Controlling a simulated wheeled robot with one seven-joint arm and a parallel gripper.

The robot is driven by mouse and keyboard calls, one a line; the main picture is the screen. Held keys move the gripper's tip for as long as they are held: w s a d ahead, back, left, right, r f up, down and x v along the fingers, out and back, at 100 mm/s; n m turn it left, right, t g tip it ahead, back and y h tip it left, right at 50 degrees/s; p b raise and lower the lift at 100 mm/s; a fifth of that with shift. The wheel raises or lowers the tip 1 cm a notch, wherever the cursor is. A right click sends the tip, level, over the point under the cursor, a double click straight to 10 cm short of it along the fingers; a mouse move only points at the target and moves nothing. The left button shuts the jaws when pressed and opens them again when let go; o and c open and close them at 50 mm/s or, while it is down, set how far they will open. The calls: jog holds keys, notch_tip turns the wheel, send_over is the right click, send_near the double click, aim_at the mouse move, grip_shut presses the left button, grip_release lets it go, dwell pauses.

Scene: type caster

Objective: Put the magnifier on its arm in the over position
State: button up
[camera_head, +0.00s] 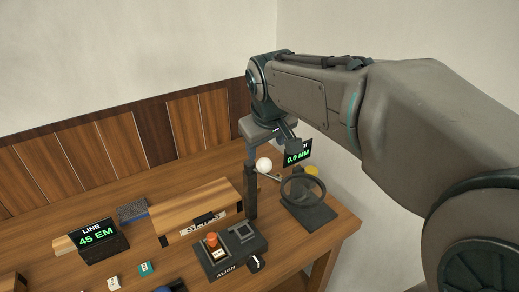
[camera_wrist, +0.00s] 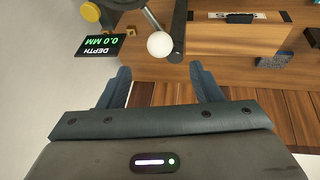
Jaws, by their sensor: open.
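The magnifier (camera_head: 303,190) is a dark round ring at the right of the table, above a flat dark base. A thin metal rod runs from its side toward a white ball (camera_head: 264,164); the ball and rod also show at the top of the wrist view (camera_wrist: 159,44). My gripper (camera_head: 272,147) is open and empty. In the wrist view its two blue-grey fingers (camera_wrist: 160,72) are spread, with the ball just beyond the gap between their tips. I cannot tell whether a finger touches it. The ring is mostly cut off in the wrist view.
A dark post (camera_head: 250,190) stands close to the ball. In front is an ALIGN fixture (camera_head: 230,257) with an orange-red knob. A depth display (camera_head: 298,157) reads 0.0 MM. A wooden box (camera_head: 198,208) and a LINE display (camera_head: 97,234) stand left. The panelled wall is behind.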

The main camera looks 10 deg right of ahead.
aim_at(265, 162)
jog(key=x, duration=0.9)
jog(key=shift+w+f+p, duration=0.1)
jog(key=shift+f+p, duration=0.1)
jog(key=shift+p, duration=0.15)
grip_shut()
